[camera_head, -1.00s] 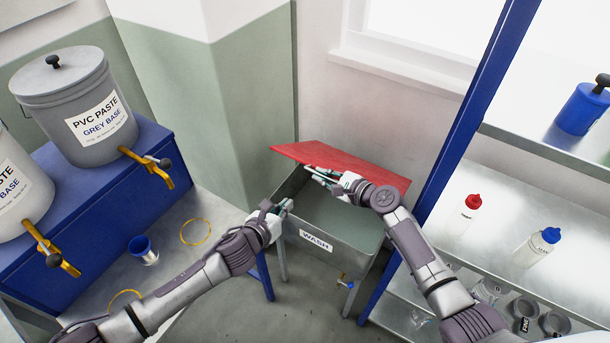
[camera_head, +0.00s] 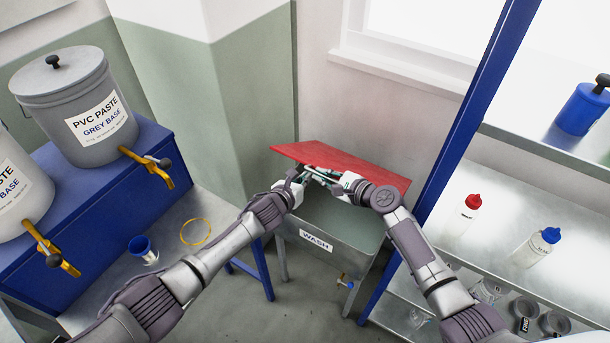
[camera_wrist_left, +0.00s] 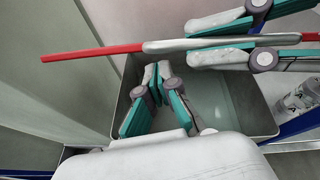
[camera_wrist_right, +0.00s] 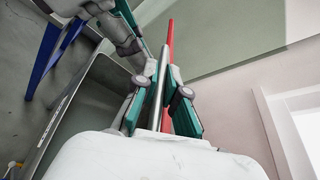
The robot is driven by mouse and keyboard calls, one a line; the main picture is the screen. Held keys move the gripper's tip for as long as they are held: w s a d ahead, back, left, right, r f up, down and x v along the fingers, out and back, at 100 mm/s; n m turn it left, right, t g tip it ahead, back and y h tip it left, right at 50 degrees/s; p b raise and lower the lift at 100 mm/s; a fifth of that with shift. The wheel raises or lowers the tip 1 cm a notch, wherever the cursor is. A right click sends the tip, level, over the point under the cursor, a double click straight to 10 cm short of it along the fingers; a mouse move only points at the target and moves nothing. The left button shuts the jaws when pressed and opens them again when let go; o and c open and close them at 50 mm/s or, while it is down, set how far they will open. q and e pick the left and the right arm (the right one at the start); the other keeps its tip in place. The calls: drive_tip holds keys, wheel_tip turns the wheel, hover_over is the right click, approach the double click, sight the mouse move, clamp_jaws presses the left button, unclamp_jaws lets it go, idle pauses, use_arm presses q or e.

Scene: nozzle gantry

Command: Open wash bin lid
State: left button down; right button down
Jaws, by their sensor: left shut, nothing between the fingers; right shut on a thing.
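The grey wash bin (camera_head: 343,260) stands on legs in the middle of the head view, with a WASH label on its front. Its red lid (camera_head: 355,162) is raised at the back, tilted up, with the front of the bin open. My left gripper (camera_head: 302,178) is shut and empty. In the left wrist view its closed fingers (camera_wrist_left: 155,78) are over the bin opening, just below the lid, close to my right fingers.
A blue shelf post (camera_head: 470,110) rises close to the right of the bin. Shelves there hold squeeze bottles (camera_head: 470,212). On the left are paste buckets (camera_head: 85,105) with yellow taps and a bench with a blue cup (camera_head: 143,249). A wall stands behind the lid.

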use_arm(q)
drive_tip(key=shift+w+r, duration=0.25)
drive_tip(key=shift+r, duration=0.1)
use_arm(e)
drive_tip(key=shift+d, duration=0.1)
